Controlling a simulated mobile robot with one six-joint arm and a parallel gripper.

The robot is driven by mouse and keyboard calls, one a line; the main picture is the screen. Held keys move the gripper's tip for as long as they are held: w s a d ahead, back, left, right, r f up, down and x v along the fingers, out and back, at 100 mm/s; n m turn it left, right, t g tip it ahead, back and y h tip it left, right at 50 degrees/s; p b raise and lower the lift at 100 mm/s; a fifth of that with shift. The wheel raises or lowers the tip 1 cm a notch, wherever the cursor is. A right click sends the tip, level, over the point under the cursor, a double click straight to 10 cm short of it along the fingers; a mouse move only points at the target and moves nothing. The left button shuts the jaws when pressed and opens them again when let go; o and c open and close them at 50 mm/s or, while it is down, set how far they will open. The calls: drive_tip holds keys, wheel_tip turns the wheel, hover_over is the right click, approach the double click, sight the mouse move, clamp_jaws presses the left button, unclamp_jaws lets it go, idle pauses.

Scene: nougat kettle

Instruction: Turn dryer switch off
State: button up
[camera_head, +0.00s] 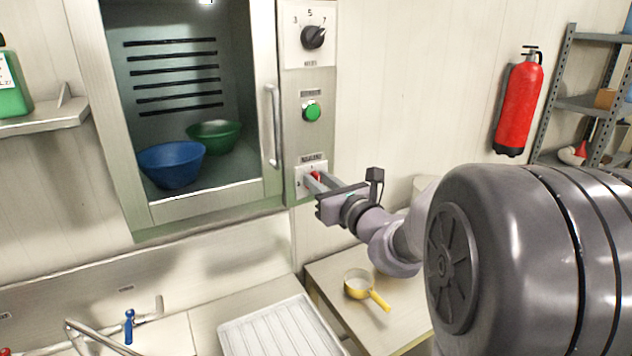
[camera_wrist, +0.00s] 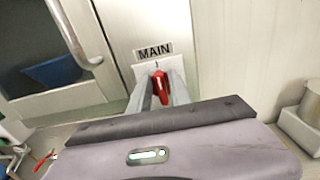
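The dryer (camera_head: 190,215) is a wall-mounted metal cabinet with a control panel (camera_head: 291,137) along its right side. At the bottom of that panel is a red switch (camera_head: 315,177). In the wrist view the red switch (camera_wrist: 161,88) sits on a white plate under a "MAIN" label (camera_wrist: 154,52), with a "1" mark just above it. My gripper (camera_head: 312,184) is at the panel with its two fingers on either side of the switch. In the wrist view the gripper (camera_wrist: 160,95) has the switch between its fingers. I cannot tell whether they touch it.
Above the switch are a green button (camera_head: 312,111) and a black dial (camera_head: 313,37). The door handle (camera_head: 273,125) stands out left of the panel. A yellow pan (camera_head: 359,284) lies on the counter below. A fire extinguisher (camera_head: 520,102) hangs on the right wall.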

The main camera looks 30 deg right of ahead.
clamp_jaws()
drive_tip(key=shift+f+b, duration=0.1)
drive_tip(key=shift+b, duration=0.3)
drive_tip(key=n+b, duration=0.6)
drive_tip(key=b, duration=0.2)
drive_tip(key=a+f+n+b, duration=0.1)
drive_tip(key=n+b, duration=0.4)
drive_tip(key=b, duration=0.4)
drive_tip(key=n+b, duration=0.6)
drive_tip(key=b, duration=0.2)
drive_tip(key=shift+a+f+n+b, duration=0.15)
drive_tip(key=shift+n+b, duration=0.15)
drive_tip(key=shift+n, duration=0.3)
drive_tip(key=shift+o, duration=1.7)
unclamp_jaws()
